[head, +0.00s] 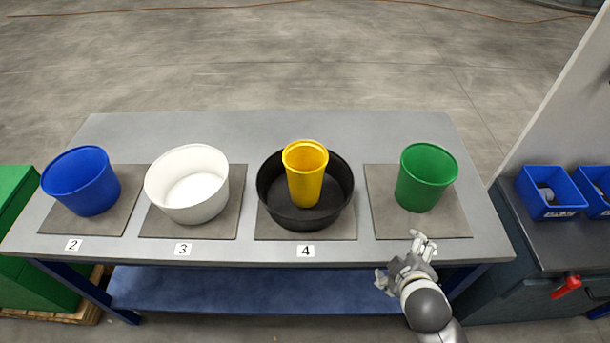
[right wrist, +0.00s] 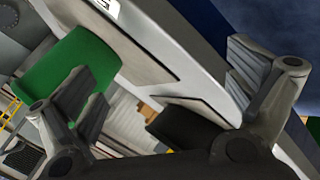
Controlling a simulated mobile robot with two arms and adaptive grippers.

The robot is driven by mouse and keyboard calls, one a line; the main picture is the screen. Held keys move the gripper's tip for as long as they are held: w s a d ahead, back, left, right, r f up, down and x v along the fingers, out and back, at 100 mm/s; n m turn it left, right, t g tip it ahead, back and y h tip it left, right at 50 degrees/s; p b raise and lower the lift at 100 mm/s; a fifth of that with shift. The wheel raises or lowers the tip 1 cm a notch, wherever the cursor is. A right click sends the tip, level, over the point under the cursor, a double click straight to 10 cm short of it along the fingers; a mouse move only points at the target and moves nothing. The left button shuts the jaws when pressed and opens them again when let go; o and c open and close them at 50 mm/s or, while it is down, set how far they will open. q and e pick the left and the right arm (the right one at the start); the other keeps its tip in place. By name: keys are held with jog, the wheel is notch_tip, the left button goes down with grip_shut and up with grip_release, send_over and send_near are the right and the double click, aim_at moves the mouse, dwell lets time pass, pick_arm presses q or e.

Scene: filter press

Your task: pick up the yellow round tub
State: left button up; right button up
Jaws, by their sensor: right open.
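The yellow round tub (head: 306,176) stands upright inside a wide black round tub (head: 276,205) on the mat behind label 4. My right gripper (head: 406,255) is open and empty at the table's front edge. It is in front of and to the right of the yellow tub, well apart from it. The right wrist view shows its two spread fingers (right wrist: 175,85) with nothing between them. The yellow tub is not visible in that view. My left gripper is in neither view.
On the grey table (head: 300,125) also stand a blue tub (head: 82,182), a white tub (head: 190,185) and a green tub (head: 425,178), each on a mat. The green one is nearest my right gripper. Small blue bins (head: 548,195) sit at right. The table's back strip is clear.

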aim_at(292, 146)
jog(key=w+r+n+t, duration=0.1)
jog(key=w, duration=0.1)
jog(key=w+r+n+t, duration=0.1)
jog(key=w+r+n, duration=0.1)
jog(key=w+a+r+n+t, duration=0.1)
jog(key=w+n, duration=0.1)
jog(key=shift+a+r, duration=0.1)
jog(key=shift+r, duration=0.3)
jog(key=w+a+r+n+t+y, duration=0.5)
jog(key=a+r+n+y, duration=0.45)
jog(key=n, duration=0.95)
jog(key=shift+w+a+f+n+g+y+p, duration=0.3)
jog(key=shift+w+a+n+g+y+p, duration=0.25)
jog(key=shift+w+a+n, duration=1.2)
jog(key=shift+w+a+f+n+g+y+p, duration=0.3)
jog(key=shift+w+a+n+g+y, duration=0.4)
jog(key=shift+w+a+n, duration=1)
jog(key=shift+w+a+f+n+g+y+p, duration=0.25)
jog(key=shift+w+a+n+g+y+p, duration=0.5)
jog(key=shift+a+n, duration=1.1)
pick_arm(q)
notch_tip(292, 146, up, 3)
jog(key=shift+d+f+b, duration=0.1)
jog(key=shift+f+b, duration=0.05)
jog(key=shift+b, duration=0.15)
pick_arm(e)
jog(key=shift+w+a+m, duration=0.1)
jog(key=shift+a+m, duration=0.2)
jog(key=shift+m, duration=0.1)
